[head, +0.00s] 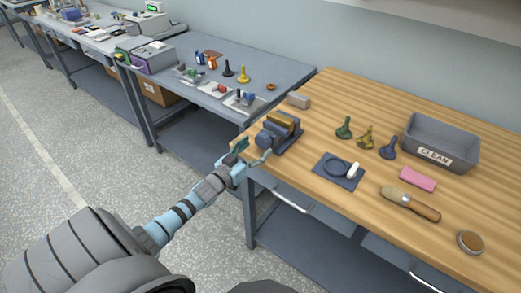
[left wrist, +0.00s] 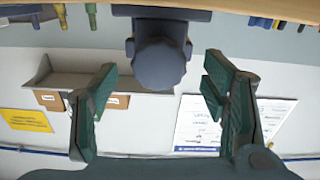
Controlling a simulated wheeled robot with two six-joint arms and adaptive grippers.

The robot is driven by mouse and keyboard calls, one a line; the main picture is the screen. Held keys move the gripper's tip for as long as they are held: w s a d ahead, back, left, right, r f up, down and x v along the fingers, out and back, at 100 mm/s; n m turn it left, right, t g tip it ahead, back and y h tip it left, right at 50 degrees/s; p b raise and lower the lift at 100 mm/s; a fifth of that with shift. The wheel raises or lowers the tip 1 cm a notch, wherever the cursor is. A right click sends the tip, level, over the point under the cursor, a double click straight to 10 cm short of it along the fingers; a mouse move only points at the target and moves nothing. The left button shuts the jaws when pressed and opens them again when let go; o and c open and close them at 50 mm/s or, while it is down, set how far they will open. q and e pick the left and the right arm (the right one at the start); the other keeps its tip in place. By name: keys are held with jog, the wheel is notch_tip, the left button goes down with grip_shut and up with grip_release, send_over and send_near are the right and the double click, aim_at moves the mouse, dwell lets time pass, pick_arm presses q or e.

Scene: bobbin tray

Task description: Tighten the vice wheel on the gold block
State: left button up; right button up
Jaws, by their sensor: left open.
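The grey-blue vice (head: 283,138) stands at the near left corner of the wooden bench. The gold block (head: 284,119) sits between its jaws; I cannot tell how tightly. The dark vice wheel (left wrist: 160,64) faces the camera in the left wrist view, at top middle. My left gripper (head: 251,153) is beside the front of the vice in the head view. In the left wrist view its teal fingers (left wrist: 160,88) are spread wide on both sides of the wheel, with visible gaps and nothing held. My right gripper is not in view.
On the wooden bench (head: 474,125) are a grey block (head: 298,100), several stamp-like pieces (head: 344,129), a dark blue mat (head: 331,176), a CLEAN bin (head: 440,148), a pink block (head: 418,178) and a brush (head: 410,202). A grey table (head: 210,100) with small parts stands behind, left.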

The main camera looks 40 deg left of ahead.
aim_at(261, 144)
pick_arm(q)
jog(key=w, duration=0.3)
jog(key=shift+d, duration=0.1)
jog(key=shift+r, duration=0.1)
jog(key=shift+s, duration=0.1)
jog(key=shift+c, duration=0.6)
jog(key=c, duration=1)
jog(key=shift+c, duration=0.2)
jog(key=shift+m, duration=0.3)
jog(key=m+b, duration=0.1)
jog(key=m, duration=0.8)
jog(key=shift+m+b, duration=0.3)
jog(key=shift+m, duration=0.1)
jog(key=shift+a+m+b, duration=0.2)
jog(key=shift+m+b, duration=0.35)
jog(key=shift+m, duration=1.45)
